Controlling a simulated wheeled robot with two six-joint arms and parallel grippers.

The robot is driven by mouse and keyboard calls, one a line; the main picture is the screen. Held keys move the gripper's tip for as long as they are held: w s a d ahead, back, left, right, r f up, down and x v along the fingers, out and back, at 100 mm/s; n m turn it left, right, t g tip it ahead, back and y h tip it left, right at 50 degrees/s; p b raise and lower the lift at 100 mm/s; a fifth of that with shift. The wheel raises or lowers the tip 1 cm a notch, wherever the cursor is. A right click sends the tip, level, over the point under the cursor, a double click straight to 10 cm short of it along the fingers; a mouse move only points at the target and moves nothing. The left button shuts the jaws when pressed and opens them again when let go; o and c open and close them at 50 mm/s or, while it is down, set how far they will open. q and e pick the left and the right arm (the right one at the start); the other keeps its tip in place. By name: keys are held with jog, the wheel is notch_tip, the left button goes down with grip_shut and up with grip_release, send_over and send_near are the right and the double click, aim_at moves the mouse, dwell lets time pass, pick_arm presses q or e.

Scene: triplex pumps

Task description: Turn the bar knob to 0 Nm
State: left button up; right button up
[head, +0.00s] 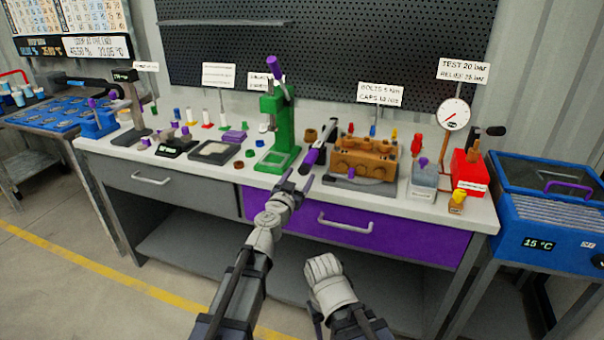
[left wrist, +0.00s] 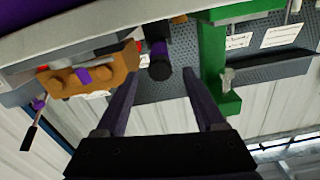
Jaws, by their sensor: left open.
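A black torque wrench with a purple band (head: 313,157) lies on the bench between the green press and the brown pump block. Its black knob end points toward the bench's front edge. In the left wrist view this black knob with a purple band (left wrist: 159,62) shows just beyond and between my fingertips. My left gripper (head: 293,182) is open and empty, in front of the bench edge near the knob; its two fingers also show apart in the left wrist view (left wrist: 162,88). Any scale on the knob is too small to read.
The green press (head: 272,132) stands left of the wrench, and the brown pump block (head: 363,157) stands right. A purple drawer (head: 400,232) is below the bench top. A red box (head: 467,172) and a gauge (head: 454,114) are further right.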

aim_at(304, 169)
pick_arm(q)
jog(key=x, duration=0.2)
jog(key=shift+w+d, duration=0.1)
jog(key=shift+w, duration=0.25)
grip_shut()
